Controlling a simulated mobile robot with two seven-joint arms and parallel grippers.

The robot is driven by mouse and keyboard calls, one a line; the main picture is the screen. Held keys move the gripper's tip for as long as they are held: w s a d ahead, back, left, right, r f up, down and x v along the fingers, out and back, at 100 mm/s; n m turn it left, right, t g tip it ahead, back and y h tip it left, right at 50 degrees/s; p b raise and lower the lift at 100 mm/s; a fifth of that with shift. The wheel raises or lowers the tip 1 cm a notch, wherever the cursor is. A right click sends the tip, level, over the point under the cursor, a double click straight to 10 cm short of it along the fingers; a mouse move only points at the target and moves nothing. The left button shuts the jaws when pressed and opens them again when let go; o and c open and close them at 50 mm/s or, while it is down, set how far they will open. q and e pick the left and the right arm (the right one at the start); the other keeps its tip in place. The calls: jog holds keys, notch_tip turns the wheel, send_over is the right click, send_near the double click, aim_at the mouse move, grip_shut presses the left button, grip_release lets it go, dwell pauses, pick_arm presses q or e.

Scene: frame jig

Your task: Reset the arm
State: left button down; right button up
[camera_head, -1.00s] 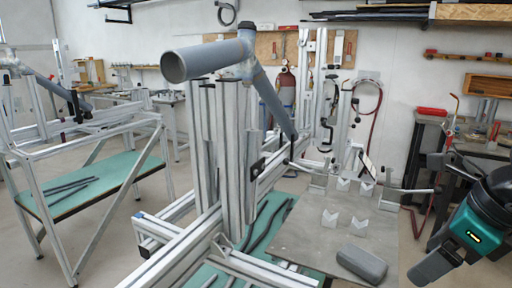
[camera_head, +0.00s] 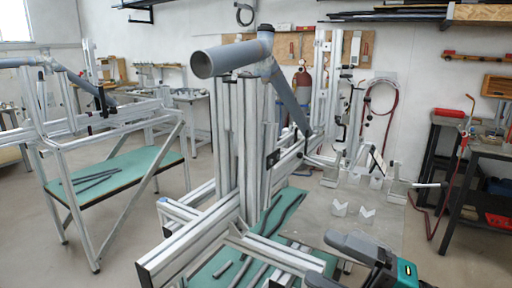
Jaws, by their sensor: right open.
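My right gripper (camera_head: 332,262) is at the bottom edge, right of centre. It comes in from the lower right, with a teal and black wrist part (camera_head: 405,271) behind it. Its grey fingers stand apart, so it is open, and I see nothing between them. The lower part of the gripper is cut off by the picture edge. My left gripper is not in view.
A grey pipe frame (camera_head: 225,58) rests high on the jig's uprights. Several V-shaped blocks (camera_head: 340,208) stand on the plate. Dark tubes lie on the green shelf (camera_head: 275,215) below. A second jig (camera_head: 100,150) stands left, and a dark bench (camera_head: 480,150) right.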

jog(key=w+d+f+m+t+h, duration=0.2)
jog(key=d+f+m+t+h, duration=0.2)
jog(key=f+m+t+h, duration=0.8)
jog(key=s+f+m+g+h, duration=0.1)
jog(key=s+f+m+g, duration=0.2)
jog(key=f+m, duration=0.2)
jog(key=s+d+f+m+g+h, duration=0.1)
jog(key=s+f+m+g, duration=0.3)
jog(key=f, duration=0.4)
jog(key=s+d+f+m+g+h, duration=0.1)
jog(key=s+f+m+g+h, duration=0.1)
jog(key=f+m, duration=0.4)
jog(key=shift+s+f+g, duration=0.25)
jog(key=shift+s+g, duration=0.55)
jog(key=shift+s, duration=0.45)
